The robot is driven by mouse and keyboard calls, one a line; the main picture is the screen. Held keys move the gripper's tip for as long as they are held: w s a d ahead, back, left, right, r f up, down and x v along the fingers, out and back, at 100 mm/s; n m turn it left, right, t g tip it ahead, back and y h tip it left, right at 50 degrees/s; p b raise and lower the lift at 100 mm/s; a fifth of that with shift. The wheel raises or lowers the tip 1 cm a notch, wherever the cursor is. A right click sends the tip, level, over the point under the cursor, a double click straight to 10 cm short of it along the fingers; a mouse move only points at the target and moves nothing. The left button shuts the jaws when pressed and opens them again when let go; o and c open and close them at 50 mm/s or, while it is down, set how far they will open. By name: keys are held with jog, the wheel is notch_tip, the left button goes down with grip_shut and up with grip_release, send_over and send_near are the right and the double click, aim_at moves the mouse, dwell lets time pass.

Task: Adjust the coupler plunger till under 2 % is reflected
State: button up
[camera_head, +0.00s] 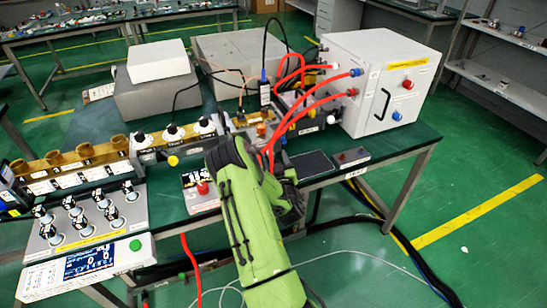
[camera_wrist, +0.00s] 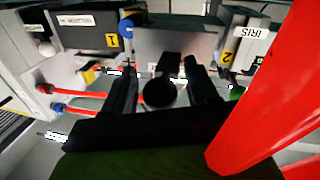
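My gripper (camera_wrist: 160,66) shows in the wrist view with its two dark fingers apart. A dark block and a round black piece (camera_wrist: 158,92) lie between the fingers; light gaps show beside the block, and I cannot tell whether the round piece is the plunger knob. In the head view, my green arm hides the gripper and what it faces. No part is clearly readable as the coupler plunger. A meter panel (camera_head: 90,262) with a lit display stands at the front left; its reading is too small to make out.
A white cabinet (camera_head: 378,80) with red hoses (camera_head: 308,112) stands at the right of the bench. Brass waveguide parts (camera_head: 85,160) line the left. A small box with a red button (camera_head: 202,189) sits left of my arm. A red hose (camera_wrist: 262,95) crosses the wrist view close up.

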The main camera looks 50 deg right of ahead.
grip_shut()
jog(key=shift+w+d, duration=0.2)
jog(key=shift+w, duration=0.15)
grip_release()
